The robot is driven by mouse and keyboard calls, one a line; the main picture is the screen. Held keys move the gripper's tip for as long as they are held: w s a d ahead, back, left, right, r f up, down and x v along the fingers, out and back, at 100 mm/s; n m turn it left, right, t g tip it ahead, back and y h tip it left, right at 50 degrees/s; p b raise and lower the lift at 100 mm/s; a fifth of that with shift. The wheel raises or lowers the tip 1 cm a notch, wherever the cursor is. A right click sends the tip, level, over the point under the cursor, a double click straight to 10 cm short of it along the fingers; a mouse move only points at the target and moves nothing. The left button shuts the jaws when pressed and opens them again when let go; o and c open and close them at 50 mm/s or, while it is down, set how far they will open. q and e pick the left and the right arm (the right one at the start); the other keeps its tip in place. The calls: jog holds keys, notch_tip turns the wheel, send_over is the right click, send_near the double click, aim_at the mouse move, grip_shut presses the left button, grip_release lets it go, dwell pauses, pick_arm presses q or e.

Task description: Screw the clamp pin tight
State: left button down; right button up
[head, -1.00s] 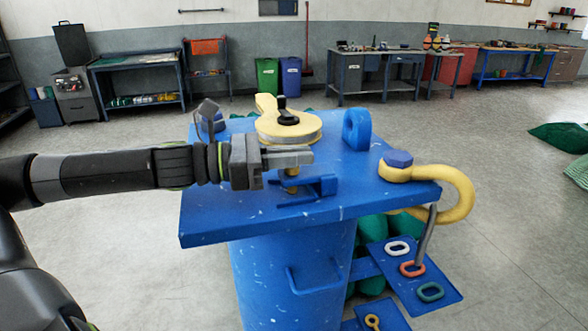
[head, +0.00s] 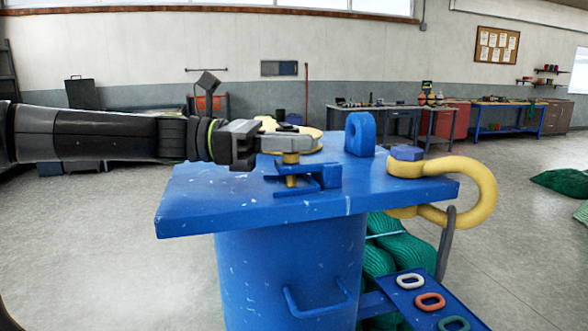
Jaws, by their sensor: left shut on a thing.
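The brass-yellow clamp pin (head: 291,180) stands upright in a blue clamp bracket (head: 328,176) at the front of the blue table top (head: 220,203). My left gripper (head: 294,142) comes in level from the left and is shut on the pin's upper end. The fingers hide the top of the pin. I cannot tell how far the pin is screwed in. My right gripper is not in view.
A blue upright lug (head: 360,134) stands behind the clamp. A yellow shackle (head: 470,177) with a blue bolt head hangs over the right edge. A lower blue tray (head: 450,305) holds coloured links. Green netting (head: 400,250) lies behind the pedestal.

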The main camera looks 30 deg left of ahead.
pick_arm(q)
jog(key=shift+m+g+h, duration=0.4)
jog(key=shift+m+g, duration=0.1)
jog(key=shift+g, duration=0.1)
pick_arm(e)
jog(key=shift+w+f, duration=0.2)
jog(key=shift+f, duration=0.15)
pick_arm(q)
jog(key=shift+b, duration=0.3)
jog(key=shift+m+g+h+b, duration=0.5)
jog(key=shift+m+g+b, duration=0.4)
jog(key=shift+g, duration=0.5)
jog(key=shift+r+m+g+b, duration=0.15)
jog(key=shift+m+g+b, duration=0.25)
jog(key=shift+m+g, duration=0.4)
jog(key=shift+r+g+h, duration=0.15)
jog(key=shift+g+h, duration=0.15)
jog(key=shift+g, duration=0.3)
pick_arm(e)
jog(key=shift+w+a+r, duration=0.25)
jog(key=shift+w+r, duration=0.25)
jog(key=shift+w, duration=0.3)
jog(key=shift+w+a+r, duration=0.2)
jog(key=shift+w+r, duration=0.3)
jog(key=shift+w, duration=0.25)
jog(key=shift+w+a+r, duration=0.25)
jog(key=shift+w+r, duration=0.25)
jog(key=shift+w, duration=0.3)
